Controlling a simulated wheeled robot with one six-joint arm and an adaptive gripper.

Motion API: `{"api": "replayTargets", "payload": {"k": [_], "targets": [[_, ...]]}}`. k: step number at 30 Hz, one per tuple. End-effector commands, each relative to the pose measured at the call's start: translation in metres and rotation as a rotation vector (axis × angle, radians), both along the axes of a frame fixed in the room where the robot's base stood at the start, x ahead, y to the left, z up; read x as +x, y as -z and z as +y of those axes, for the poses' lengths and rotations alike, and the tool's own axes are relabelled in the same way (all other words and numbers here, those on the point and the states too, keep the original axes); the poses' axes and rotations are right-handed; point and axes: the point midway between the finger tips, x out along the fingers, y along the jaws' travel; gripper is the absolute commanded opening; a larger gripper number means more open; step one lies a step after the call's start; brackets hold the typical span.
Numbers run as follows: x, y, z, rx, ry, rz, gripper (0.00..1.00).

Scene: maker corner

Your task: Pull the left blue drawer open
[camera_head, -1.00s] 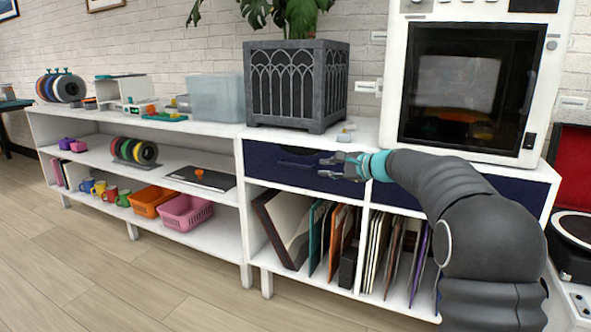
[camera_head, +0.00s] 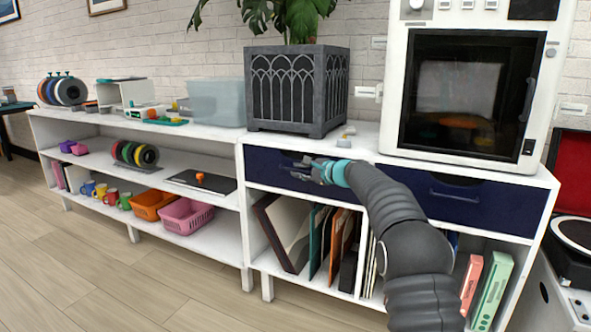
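The left blue drawer (camera_head: 266,167) is a dark navy front in the white shelf unit, under the grey planter. It looks closed, flush with the unit. My gripper (camera_head: 297,169) is in front of the drawer's middle, at the height of its handle. The fingers cover most of the handle, so I cannot tell whether they touch it. The fingers are small in the view and their gap is unclear. The right blue drawer (camera_head: 490,208) is also closed, with a bar handle (camera_head: 455,196).
A grey planter (camera_head: 330,88) and a white machine with a dark window (camera_head: 402,100) stand on the unit's top (camera_head: 365,142). Folders and sleeves (camera_head: 318,235) fill the compartment below the drawer. The wooden floor (camera_head: 160,280) in front is clear.

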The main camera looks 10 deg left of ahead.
Motion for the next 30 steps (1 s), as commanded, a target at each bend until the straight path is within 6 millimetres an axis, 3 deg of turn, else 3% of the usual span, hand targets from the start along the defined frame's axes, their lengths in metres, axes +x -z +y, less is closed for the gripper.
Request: {"api": "replayTargets", "payload": {"k": [6, 17, 20, 30], "targets": [[0.011, 0.003, 0.013, -0.001, 0.0, -0.001, 0.21], [0.013, 0.005, 0.016, 0.0, 0.0, 0.0, 0.21], [0.013, 0.005, 0.016, -0.001, 0.0, -0.001, 0.01], [0.012, 0.005, 0.017, -0.001, 0.0, -0.001, 0.0]]}}
